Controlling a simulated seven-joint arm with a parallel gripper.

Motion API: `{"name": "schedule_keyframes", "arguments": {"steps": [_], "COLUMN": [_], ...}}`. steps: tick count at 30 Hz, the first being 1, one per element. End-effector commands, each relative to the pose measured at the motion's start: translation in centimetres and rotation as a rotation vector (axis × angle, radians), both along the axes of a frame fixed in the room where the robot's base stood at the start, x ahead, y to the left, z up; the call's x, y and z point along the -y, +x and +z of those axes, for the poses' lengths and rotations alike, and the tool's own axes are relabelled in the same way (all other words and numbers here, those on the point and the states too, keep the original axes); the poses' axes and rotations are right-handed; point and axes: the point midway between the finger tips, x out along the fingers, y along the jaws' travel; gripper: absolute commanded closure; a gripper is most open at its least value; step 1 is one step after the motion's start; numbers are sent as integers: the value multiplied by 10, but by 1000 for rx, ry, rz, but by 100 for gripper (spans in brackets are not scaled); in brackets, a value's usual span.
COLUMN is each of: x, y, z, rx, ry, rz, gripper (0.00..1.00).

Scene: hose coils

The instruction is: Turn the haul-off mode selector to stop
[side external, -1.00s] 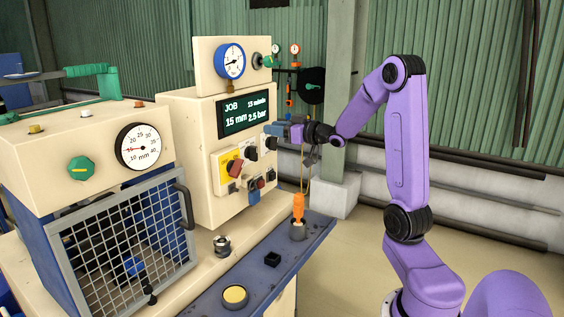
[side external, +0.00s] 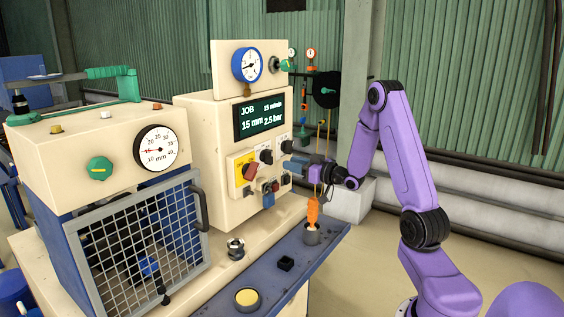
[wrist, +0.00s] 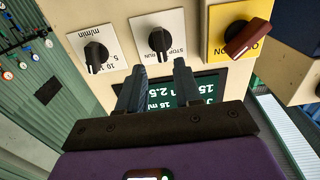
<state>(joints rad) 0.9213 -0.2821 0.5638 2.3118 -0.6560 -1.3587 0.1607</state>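The haul-off mode selector is a black knob (wrist: 158,40) on a white plate lettered STOP and RUN, upside down in the wrist view. In the side external view it is the black knob (side external: 266,156) right of the yellow switch plate. Its lever points down the wrist picture, towards the lettering; I cannot tell the exact setting. My gripper (wrist: 158,82) is open and empty, its two fingers apart below the knob in the wrist view, not around it. In the side external view my gripper (side external: 290,165) is at the panel's lower right, near the knobs.
A speed knob (wrist: 95,54) is on one side of the selector, a red-handled switch (wrist: 248,38) on a yellow plate on the other. The display (side external: 259,118) is above. An orange-handled tool (side external: 313,211) stands in a cup below my gripper.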

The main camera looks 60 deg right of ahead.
Motion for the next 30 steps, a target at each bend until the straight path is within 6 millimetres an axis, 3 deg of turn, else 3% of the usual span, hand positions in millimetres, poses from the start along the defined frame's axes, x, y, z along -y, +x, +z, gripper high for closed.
{"name": "schedule_keyframes", "arguments": {"steps": [30], "x": [0], "y": [68], "z": [0], "rx": [-1], "ry": [1], "rz": [0], "gripper": [66]}}
